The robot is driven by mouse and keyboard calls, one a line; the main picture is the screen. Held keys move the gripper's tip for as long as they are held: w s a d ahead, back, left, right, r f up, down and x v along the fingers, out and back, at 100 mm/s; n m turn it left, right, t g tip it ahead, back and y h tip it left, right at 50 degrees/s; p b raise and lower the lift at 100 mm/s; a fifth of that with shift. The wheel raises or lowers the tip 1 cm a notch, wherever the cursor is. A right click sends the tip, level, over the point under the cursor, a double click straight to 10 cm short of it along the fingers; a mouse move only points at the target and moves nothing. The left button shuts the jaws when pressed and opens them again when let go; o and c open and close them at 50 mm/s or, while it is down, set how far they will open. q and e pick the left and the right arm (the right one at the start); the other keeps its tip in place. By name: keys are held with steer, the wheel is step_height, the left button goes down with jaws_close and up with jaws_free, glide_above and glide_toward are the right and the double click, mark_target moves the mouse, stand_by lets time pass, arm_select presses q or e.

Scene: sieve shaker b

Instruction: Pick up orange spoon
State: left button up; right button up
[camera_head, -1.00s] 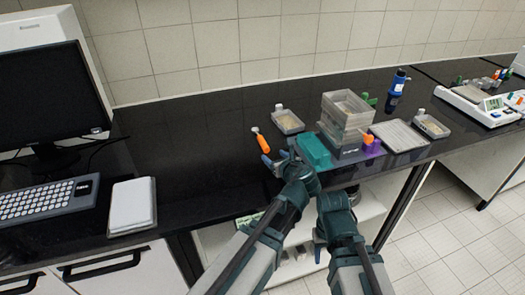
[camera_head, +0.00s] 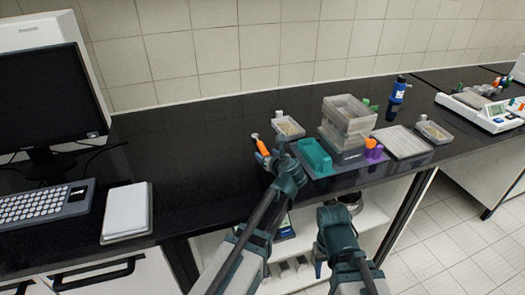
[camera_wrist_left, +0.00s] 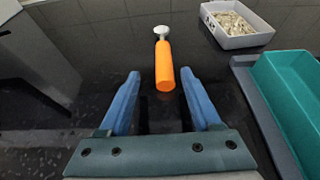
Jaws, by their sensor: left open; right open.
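The orange spoon (camera_head: 261,145) has an orange handle and a small pale metal head. It lies on the black bench, left of the teal tray. In the left wrist view the spoon (camera_wrist_left: 164,68) points away from me, its handle end near the fingertips. My left gripper (camera_head: 268,157) is at the handle's near end. In the left wrist view the gripper (camera_wrist_left: 160,80) is open, with blue fingers on either side of the handle end, and nothing is held. My right gripper (camera_head: 327,262) is low in front of the bench, and its fingers are hard to make out.
A teal tray (camera_head: 315,157) and stacked sieves (camera_head: 347,122) stand right of the spoon. A small dish of grains (camera_head: 288,127) is just behind it. A monitor (camera_head: 50,98), keyboard (camera_head: 48,200) and white pad (camera_head: 126,210) are at left. The bench left of the spoon is clear.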

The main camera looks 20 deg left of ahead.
mark_target(265, 149)
arm_select(q)
steer(key=x, duration=0.1)
steer(key=b+x, duration=0.1)
steer(key=x, duration=0.3)
steer(key=shift+w+r, duration=0.25)
steer(key=shift+w, duration=0.15)
steer(key=shift+d, duration=0.1)
jaws_close()
